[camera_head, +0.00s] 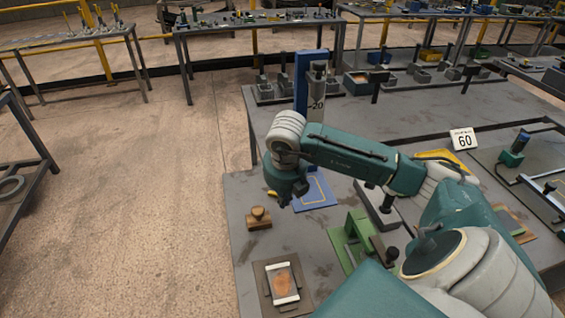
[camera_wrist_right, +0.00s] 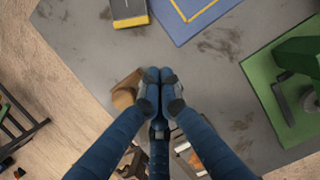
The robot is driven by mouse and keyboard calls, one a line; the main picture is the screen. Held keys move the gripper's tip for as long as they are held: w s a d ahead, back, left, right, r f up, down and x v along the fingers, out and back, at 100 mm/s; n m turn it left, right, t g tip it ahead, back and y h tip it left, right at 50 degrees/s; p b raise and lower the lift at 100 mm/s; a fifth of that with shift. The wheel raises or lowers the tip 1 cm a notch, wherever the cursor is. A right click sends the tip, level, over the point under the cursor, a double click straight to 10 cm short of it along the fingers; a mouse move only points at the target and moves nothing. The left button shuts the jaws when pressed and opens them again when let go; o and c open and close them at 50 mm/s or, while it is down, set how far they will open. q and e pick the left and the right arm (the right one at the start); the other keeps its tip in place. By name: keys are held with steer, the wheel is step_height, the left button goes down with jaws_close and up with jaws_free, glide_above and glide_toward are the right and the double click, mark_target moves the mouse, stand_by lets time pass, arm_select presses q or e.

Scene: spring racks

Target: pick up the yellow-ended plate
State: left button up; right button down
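The yellow-ended plate (camera_wrist_right: 130,12) lies on the grey table at the top of the right wrist view, a dark grey piece with a yellow end, beside the blue board. In the head view only its yellow end (camera_head: 272,194) shows, left of my right gripper, which hides the rest. My right gripper (camera_head: 287,198) points down above the table. In the right wrist view its fingertips (camera_wrist_right: 160,82) are together, with nothing visible between them, and the plate is apart from them. My left gripper is not in view.
A brown wooden block (camera_head: 258,218) with a knob is close by, partly behind the fingertips in the wrist view. A blue board (camera_head: 318,192) with a blue column, a green fixture (camera_head: 343,245) and a framed tray (camera_head: 266,274) surround the gripper. The table's left edge is near.

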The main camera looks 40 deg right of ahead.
mark_target(284, 214)
steer(key=p+x, duration=0.1)
steer(key=x, duration=0.5)
steer(key=shift+d, duration=0.1)
steer(key=w+d+p, duration=0.1)
steer(key=w, duration=0.1)
steer(key=shift+w+d+r+p, duration=0.15)
steer(key=shift+w+d+p, duration=0.15)
steer(key=shift+d+p, duration=0.1)
steer(key=shift+w+d, duration=0.35)
